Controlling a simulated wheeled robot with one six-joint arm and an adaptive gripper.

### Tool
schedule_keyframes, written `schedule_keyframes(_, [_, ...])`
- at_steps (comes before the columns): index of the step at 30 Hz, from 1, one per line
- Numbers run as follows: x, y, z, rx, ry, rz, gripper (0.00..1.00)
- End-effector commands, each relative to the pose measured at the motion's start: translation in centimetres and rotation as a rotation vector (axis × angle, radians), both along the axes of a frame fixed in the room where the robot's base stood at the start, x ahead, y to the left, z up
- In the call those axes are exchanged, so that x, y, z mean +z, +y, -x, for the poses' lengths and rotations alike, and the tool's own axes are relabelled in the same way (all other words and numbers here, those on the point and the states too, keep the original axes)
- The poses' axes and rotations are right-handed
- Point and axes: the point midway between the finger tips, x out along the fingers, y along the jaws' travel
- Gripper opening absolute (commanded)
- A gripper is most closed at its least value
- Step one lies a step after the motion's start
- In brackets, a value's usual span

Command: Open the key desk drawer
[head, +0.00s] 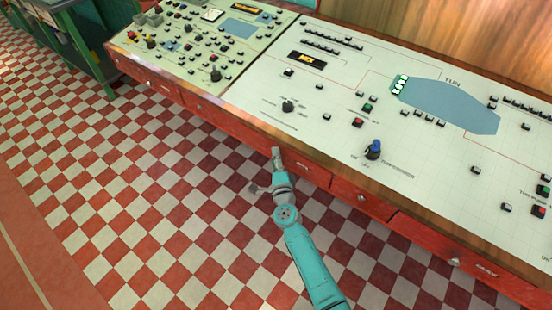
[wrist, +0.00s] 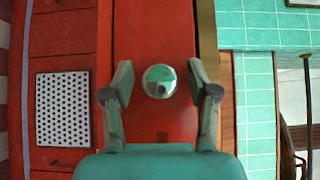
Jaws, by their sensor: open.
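My gripper (head: 277,156) reaches to a red drawer front (head: 308,170) under the middle of the control desk. In the wrist view, my gripper (wrist: 160,76) is open, with one finger on each side of a round shiny knob (wrist: 159,81). The knob sits on the red drawer front (wrist: 155,32). Gaps show between the knob and both fingers, and I cannot tell how deep the fingers reach around it. The drawer looks flush with the desk. No readable label shows that it is the key drawer. In the head view its knob is hidden by my gripper.
The control desk (head: 330,115) has switches and screens on top. Other red drawers with knobs lie to the right (head: 455,262) and left (head: 190,102). A green stand (head: 85,50) is at the upper left. The checkered floor (head: 130,190) before the desk is clear.

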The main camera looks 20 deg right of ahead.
Motion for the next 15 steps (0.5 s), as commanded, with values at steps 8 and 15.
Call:
schedule_keyframes(8, [-0.04, -0.06, -0.21, 0.000, 0.001, 0.000, 0.59])
schedule_keyframes(15, [-0.03, -0.05, -0.20, 0.000, 0.001, 0.000, 0.09])
